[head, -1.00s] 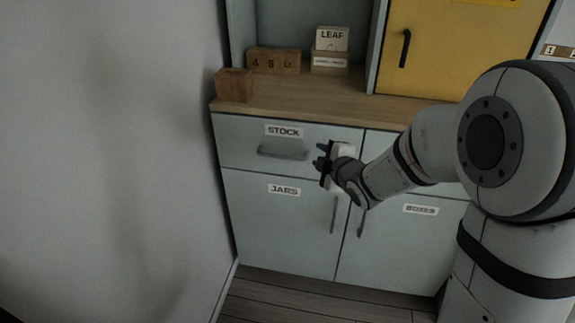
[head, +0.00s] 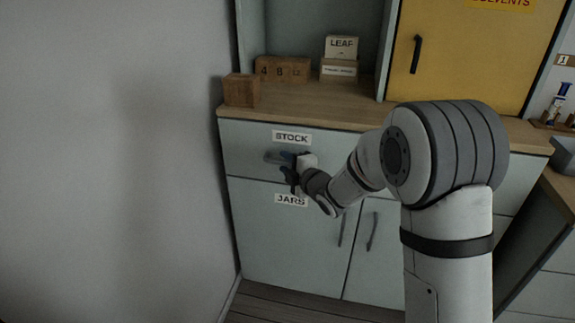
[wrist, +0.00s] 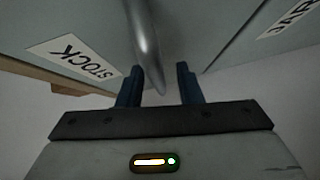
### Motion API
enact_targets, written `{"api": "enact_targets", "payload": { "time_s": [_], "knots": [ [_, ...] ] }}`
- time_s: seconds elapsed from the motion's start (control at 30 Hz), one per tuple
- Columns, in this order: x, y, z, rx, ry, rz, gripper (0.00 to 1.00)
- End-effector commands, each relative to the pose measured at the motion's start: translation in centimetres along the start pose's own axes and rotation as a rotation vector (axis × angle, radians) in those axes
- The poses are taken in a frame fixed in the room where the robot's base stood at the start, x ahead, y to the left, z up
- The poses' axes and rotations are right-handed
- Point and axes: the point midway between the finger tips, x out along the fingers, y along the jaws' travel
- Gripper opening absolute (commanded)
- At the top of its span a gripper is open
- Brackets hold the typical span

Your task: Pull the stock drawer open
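The stock drawer (head: 240,150) is a pale grey-blue front with a STOCK label (head: 291,138), and it looks shut. It has a grey bar handle (head: 273,158), partly hidden behind my gripper (head: 288,168) in the head view. In the wrist view the handle (wrist: 145,45) runs down between the two blue fingers of my gripper (wrist: 160,85). The fingers are apart, with a gap visible on each side of the handle. The STOCK label shows tilted at the left of the wrist view (wrist: 75,57).
Below is a cupboard door labelled JARS (head: 280,240) with an upright handle. A yellow cabinet (head: 465,60) is at the back right. A bare wall (head: 110,150) borders the left.

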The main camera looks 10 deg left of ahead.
Motion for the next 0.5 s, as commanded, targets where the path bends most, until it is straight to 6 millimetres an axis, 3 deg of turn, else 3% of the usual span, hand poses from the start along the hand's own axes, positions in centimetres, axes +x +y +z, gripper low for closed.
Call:
{"api": "enact_targets", "payload": {
  "time_s": [0.2, 0.5],
  "knots": [
    [0.03, 0.03, 0.01, 0.000, 0.000, 0.000, 0.32],
    [0.01, 0.04, 0.03, 0.001, -0.001, 0.000, 0.08]
  ]
}}
